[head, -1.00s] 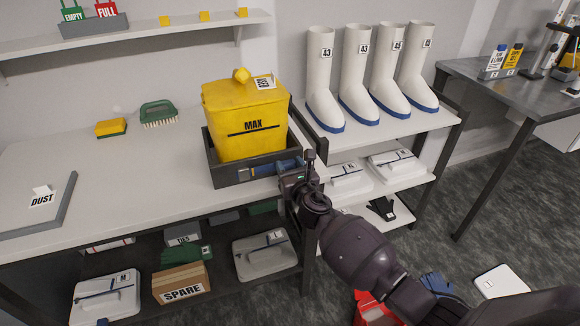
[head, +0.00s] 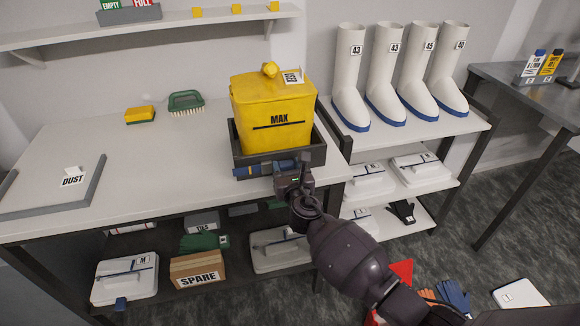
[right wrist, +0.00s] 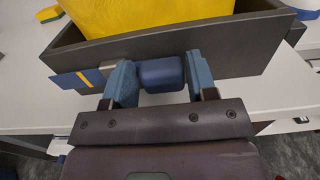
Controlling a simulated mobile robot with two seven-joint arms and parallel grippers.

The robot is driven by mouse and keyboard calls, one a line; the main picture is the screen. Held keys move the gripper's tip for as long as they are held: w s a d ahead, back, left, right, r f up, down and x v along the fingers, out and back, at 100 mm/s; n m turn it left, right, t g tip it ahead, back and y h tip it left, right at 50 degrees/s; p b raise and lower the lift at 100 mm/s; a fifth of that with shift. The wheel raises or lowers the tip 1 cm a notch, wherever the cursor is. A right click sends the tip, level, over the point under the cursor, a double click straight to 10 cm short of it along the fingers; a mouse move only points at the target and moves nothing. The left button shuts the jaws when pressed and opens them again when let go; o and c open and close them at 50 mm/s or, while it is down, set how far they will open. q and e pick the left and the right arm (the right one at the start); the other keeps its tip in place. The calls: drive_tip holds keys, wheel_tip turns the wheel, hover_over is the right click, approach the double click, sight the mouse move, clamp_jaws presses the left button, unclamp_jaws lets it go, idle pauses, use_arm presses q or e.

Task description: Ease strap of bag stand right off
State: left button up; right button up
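The yellow bag marked MAX (head: 278,120) sits in the dark grey bag stand (head: 318,152) near the bench's front edge. The blue strap (head: 252,171) with a yellow stripe lies along the stand's front wall; its flat end (right wrist: 78,80) points left in the right wrist view. My right gripper (head: 293,170) is at the stand's front. In the right wrist view the gripper's blue finger pads (right wrist: 162,82) close on both sides of the strap's thick dark blue block (right wrist: 162,72). Whether the strap still touches the stand is unclear. My left gripper is out of view.
The white bench (head: 150,180) is mostly clear left of the stand. White boots (head: 350,100) stand on a rack (head: 485,125) to the right.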

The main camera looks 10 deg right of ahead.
drive_tip(key=o, duration=0.3)
drive_tip(key=shift+a, duration=0.1)
idle(0.4)
